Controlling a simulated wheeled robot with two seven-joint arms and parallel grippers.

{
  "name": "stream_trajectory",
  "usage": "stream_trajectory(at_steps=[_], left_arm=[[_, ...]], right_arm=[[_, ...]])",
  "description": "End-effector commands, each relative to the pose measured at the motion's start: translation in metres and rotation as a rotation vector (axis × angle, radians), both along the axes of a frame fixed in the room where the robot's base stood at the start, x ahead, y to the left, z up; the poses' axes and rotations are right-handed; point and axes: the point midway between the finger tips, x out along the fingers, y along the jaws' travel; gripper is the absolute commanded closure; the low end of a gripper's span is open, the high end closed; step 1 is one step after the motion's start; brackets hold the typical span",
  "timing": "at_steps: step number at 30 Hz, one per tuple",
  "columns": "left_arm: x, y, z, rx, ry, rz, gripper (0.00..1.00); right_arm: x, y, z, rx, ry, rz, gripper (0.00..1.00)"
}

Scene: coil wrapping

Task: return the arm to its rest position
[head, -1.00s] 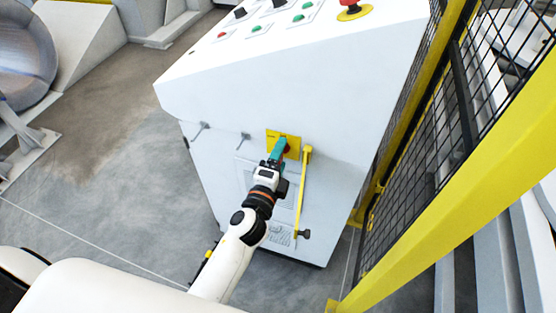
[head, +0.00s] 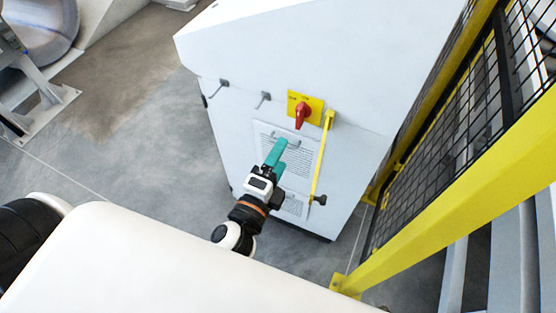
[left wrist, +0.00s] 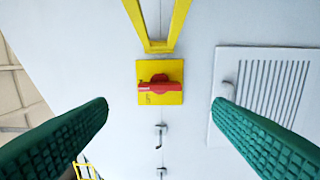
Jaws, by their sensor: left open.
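My left gripper (head: 275,153) is open and empty in the head view, below the switch and in front of the cabinet's printed sheet. Its two green fingers stand wide apart in the left wrist view (left wrist: 158,128). The red rotary switch (head: 302,115) sits on a yellow plate (head: 315,104) on the white cabinet (head: 285,50). In the left wrist view the red handle (left wrist: 160,86) lies across its yellow plate (left wrist: 150,99), beyond the fingertips and apart from them. My right gripper is in neither view.
A yellow bar (head: 321,160) hangs beside the switch. A yellow-framed mesh fence (head: 440,150) stands close on the right. Open grey floor (head: 140,140) lies to the left of the cabinet.

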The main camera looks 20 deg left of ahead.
Motion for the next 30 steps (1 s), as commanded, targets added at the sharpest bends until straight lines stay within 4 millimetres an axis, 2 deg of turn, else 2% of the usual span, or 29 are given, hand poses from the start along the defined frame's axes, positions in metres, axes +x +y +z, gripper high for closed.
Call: stream_trajectory(at_steps=[12, 14, 16, 17, 20, 21, 23, 24, 26, 27, 29, 30], left_arm=[[0.0, 0.0, -0.001, -0.002, 0.002, -0.001, 0.25], [0.001, -0.001, -0.008, -0.014, 0.017, -0.004, 0.25], [0.002, -0.005, -0.028, -0.049, 0.058, -0.012, 0.25], [0.002, -0.007, -0.041, -0.075, 0.085, -0.016, 0.25], [0.0, -0.014, -0.101, -0.186, 0.215, -0.025, 0.25], [-0.004, -0.017, -0.131, -0.241, 0.281, -0.021, 0.25], [-0.012, -0.019, -0.176, -0.33, 0.384, -0.005, 0.25], [-0.021, -0.019, -0.206, -0.388, 0.454, 0.013, 0.25], [-0.035, -0.018, -0.25, -0.472, 0.556, 0.049, 0.25], [-0.048, -0.016, -0.278, -0.526, 0.625, 0.081, 0.25], [-0.069, -0.011, -0.319, -0.608, 0.724, 0.142, 0.25], [-0.085, -0.006, -0.345, -0.658, 0.79, 0.189, 0.25]], right_arm=[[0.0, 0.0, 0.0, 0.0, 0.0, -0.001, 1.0], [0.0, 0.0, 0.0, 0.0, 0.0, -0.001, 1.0], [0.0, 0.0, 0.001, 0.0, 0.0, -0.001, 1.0], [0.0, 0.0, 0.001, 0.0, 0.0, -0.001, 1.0], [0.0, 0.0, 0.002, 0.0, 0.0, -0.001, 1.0], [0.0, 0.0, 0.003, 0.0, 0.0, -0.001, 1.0], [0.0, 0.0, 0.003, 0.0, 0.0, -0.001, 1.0], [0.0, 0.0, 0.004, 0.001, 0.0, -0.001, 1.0], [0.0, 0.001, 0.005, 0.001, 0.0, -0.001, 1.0], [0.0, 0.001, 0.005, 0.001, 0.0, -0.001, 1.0], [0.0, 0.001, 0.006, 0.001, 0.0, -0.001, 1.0], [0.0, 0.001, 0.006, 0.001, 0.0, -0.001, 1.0]])
